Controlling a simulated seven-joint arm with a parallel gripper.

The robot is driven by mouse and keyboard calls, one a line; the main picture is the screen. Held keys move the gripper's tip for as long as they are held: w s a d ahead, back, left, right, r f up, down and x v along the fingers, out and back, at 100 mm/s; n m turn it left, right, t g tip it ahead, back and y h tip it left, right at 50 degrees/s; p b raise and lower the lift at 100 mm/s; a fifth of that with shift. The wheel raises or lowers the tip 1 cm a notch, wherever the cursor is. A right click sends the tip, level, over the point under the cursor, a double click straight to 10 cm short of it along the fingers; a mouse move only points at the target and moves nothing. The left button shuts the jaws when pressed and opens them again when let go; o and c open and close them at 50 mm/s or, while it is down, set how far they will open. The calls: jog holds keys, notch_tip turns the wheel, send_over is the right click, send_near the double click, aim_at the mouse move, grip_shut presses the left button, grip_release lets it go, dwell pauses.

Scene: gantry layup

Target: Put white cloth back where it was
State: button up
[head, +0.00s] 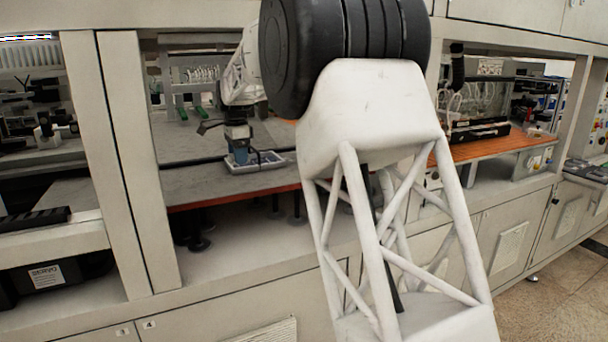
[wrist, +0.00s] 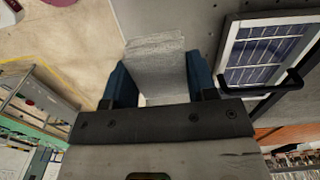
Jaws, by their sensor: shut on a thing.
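The white cloth (wrist: 158,62) shows in the wrist view as a pale, grainy piece between the two blue fingers. My gripper (wrist: 158,84) is shut on it, and the cloth reaches past the fingertips. In the head view my gripper (head: 238,157) is over the grey worktop, beside a white-framed panel. I cannot make out the cloth there. Whether the cloth touches the worktop is unclear.
The white-framed panel with dark blue cells (wrist: 262,50) lies close to the right of my gripper in the wrist view. The grey worktop (head: 205,187) has an orange front edge. Pale posts (head: 135,150) frame the bay. Bare worktop lies left of my gripper.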

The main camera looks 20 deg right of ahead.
jog(key=s+d+f, duration=0.2)
jog(key=s+d, duration=1.4)
jog(key=d, duration=0.4)
jog(key=shift+d+f+m, duration=0.15)
jog(key=shift+f+m, duration=0.15)
jog(key=shift+w, duration=0.15)
jog(key=shift+w+d+f, duration=0.25)
jog(key=shift+w+d, duration=0.6)
jog(key=shift+w, duration=1.65)
jog(key=shift+w+d+f, duration=0.25)
jog(key=shift+w+d, duration=0.6)
jog(key=shift+w, duration=1.7)
jog(key=shift+w+d+f, duration=0.25)
jog(key=shift+w+d, duration=0.6)
jog(key=shift+w, duration=1.65)
jog(key=shift+f, duration=0.1)
jog(key=shift+f, duration=1.65)
jog(key=shift+f, duration=0.15)
jog(key=o, duration=0.9)
